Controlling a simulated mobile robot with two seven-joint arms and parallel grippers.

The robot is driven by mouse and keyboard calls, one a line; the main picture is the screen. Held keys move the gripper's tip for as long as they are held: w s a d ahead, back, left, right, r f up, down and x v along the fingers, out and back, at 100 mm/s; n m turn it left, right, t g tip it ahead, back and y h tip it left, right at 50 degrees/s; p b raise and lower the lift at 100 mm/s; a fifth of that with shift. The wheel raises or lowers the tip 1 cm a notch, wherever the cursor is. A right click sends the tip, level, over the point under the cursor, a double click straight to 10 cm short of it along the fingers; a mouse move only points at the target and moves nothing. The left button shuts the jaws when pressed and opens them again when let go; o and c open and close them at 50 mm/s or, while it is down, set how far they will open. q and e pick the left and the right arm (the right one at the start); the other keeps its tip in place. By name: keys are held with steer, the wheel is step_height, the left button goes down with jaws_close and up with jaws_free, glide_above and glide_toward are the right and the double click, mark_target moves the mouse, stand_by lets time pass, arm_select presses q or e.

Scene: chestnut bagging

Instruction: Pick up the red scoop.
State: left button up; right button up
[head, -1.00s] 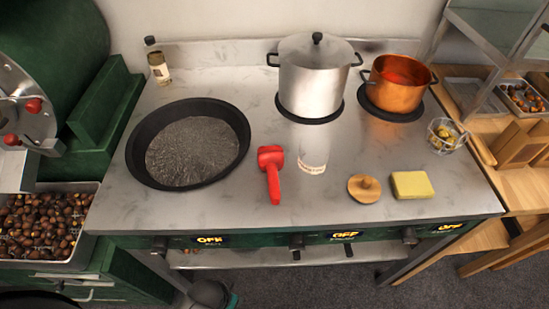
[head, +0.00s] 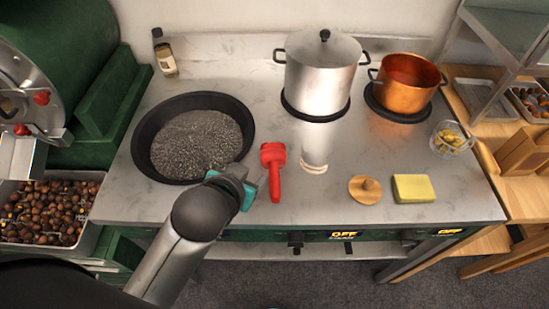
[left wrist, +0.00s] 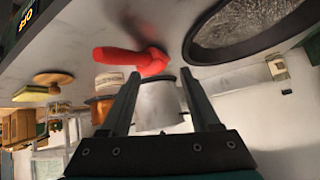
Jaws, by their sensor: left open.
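The red scoop (head: 273,168) lies on the grey worktop, right of the black pan, its handle toward the front edge. My left gripper (head: 251,184) is just left of the scoop's handle in the head view, apart from it as far as I can tell. In the left wrist view the red scoop (left wrist: 132,58) shows beyond the two open fingers (left wrist: 160,88), with nothing between them. My right gripper is not in view.
The black pan (head: 143,155) stands close to the left gripper. A steel pot (head: 318,80), a copper pot (head: 407,88), a clear cylinder (head: 315,150), a wooden press (head: 365,188) and a yellow sponge (head: 413,188) stand to the right. A bottle (head: 165,58) stands at the back left.

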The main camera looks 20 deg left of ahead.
arm_select(q)
steer(key=w+d+r+m+t+h, duration=0.1)
steer(key=w+d+r+t, duration=0.1)
steer(key=w+r+t, duration=0.4)
steer(key=w+d+r+m+t+h, duration=0.1)
steer(key=w+d+r, duration=0.2)
steer(key=r, duration=0.5)
steer(key=d+r+m+t+h, duration=0.4)
steer(key=d+r+m+h, duration=0.3)
steer(key=r, duration=0.5)
steer(key=s+d+r+m+g+h, duration=0.1)
steer(key=s+d+m+g+h, duration=0.5)
steer(key=m+g, duration=0.35)
steer(key=s+d+r+m+g+h, duration=0.1)
steer(key=s+d+m+g+h, duration=0.4)
steer(key=d+m+g+h, duration=0.35)
steer(key=m+g+y, duration=0.2)
steer(key=m+y, duration=0.1)
steer(key=y, duration=2)
glide_above(274, 180)
step_height(274, 180, down, 20)
step_height(274, 180, down, 9)
steer(key=shift+w+a+f, duration=0.1)
steer(key=shift+a, duration=0.05)
steer(key=shift+d+f+b, duration=0.2)
steer(key=shift+f+b, duration=0.25)
steer(key=shift+f, duration=2.65)
